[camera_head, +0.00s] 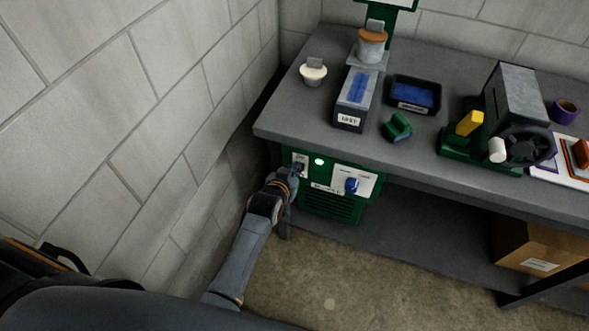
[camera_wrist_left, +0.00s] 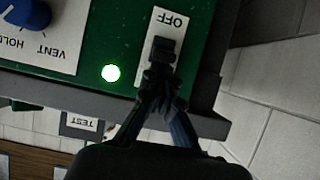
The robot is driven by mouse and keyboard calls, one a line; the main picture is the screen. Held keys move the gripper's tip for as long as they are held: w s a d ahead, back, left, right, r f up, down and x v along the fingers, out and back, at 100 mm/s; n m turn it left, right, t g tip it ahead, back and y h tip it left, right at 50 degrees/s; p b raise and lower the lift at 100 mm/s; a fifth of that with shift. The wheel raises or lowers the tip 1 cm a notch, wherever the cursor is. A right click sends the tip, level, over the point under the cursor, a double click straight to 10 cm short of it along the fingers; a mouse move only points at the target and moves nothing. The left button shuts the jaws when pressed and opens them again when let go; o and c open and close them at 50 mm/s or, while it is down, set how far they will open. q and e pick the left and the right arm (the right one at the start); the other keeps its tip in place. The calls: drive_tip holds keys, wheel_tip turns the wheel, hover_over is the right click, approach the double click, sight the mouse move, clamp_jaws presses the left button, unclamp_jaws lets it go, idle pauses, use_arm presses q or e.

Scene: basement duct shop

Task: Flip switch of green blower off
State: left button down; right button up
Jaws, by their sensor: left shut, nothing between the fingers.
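The green blower (camera_head: 331,208) hangs under the left end of the workbench, with a lit green lamp (camera_head: 319,161) and a blue knob (camera_head: 351,185) on its front. In the left wrist view the lamp (camera_wrist_left: 111,73) glows beside a white plate (camera_wrist_left: 179,37) marked OFF. The dark switch (camera_wrist_left: 162,48) sits on this plate; part of it is hidden by my fingertips. My left gripper (camera_head: 293,176) is shut and empty, its tips at the switch. In the wrist view the gripper (camera_wrist_left: 160,84) overlaps the switch's edge; I cannot tell whether they touch. My right gripper is out of view.
The grey workbench (camera_head: 290,120) overhangs the blower. On it stand a 10-ST box (camera_head: 349,121), a black tray (camera_head: 414,107), a green block (camera_head: 397,127) and a green machine with a handwheel (camera_head: 528,147). A block wall (camera_head: 180,150) is close on the left. A cardboard box (camera_head: 540,247) sits below right.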

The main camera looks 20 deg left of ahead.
use_arm(q)
drive_tip(key=shift+s+f+t+b, duration=0.1)
drive_tip(key=shift+f+t+b, duration=0.15)
drive_tip(key=shift+b, duration=0.3)
drive_tip(key=shift+s+t+b, duration=0.1)
drive_tip(key=shift+t+b, duration=0.15)
drive_tip(key=shift+b, duration=0.1)
